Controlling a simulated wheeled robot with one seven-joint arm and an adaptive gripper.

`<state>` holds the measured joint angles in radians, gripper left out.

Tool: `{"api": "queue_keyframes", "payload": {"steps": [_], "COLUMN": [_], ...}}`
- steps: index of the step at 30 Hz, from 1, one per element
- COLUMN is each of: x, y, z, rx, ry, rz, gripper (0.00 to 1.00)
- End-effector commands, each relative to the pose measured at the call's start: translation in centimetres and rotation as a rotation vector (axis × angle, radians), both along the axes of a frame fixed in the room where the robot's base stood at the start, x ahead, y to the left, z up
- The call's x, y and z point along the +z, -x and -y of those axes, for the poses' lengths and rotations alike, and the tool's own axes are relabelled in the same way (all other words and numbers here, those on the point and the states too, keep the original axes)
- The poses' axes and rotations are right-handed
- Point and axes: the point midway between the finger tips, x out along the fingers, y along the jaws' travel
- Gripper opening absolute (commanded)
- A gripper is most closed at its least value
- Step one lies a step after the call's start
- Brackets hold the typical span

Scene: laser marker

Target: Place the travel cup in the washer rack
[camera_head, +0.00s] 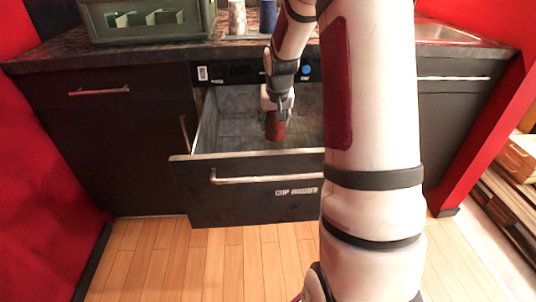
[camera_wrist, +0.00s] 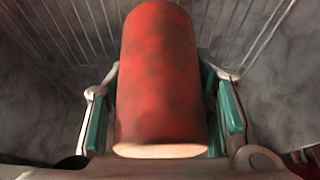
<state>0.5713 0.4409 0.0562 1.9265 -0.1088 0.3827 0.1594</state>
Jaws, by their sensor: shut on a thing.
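The travel cup is a red cylinder (camera_wrist: 160,75) filling the middle of the wrist view, with a pale end nearest the camera. It also shows in the head view (camera_head: 274,126) as a small red shape below my gripper (camera_head: 276,104). My gripper's teal-padded fingers stand on both sides of the cup and are shut on it. The cup is inside the open washer drawer (camera_head: 245,168), whose front is marked as a cup washer. The rack (camera_wrist: 70,28) shows as parallel bars behind the cup. I cannot tell whether the cup touches it.
A green crate (camera_head: 150,22) stands on the dark counter (camera_head: 180,50) at the back left. A white speckled cup (camera_head: 237,17) and a blue cup (camera_head: 268,16) stand beside it. A sink (camera_head: 445,32) is at the right. The drawer walls enclose my gripper.

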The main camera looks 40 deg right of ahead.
Motion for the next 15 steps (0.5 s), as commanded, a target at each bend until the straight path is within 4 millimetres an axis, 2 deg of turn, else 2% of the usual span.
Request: {"api": "queue_keyframes", "payload": {"steps": [6, 11, 15], "x": [-3.7, -4.9, -7.1], "y": [0.0, 0.0, 0.1], "z": [-0.1, -0.1, -0.1], "rx": [0.003, 0.002, 0.001], "ry": [-0.001, 0.000, -0.002], "rz": [-0.003, 0.000, -0.004], "gripper": [0.17, 0.17, 0.17]}}
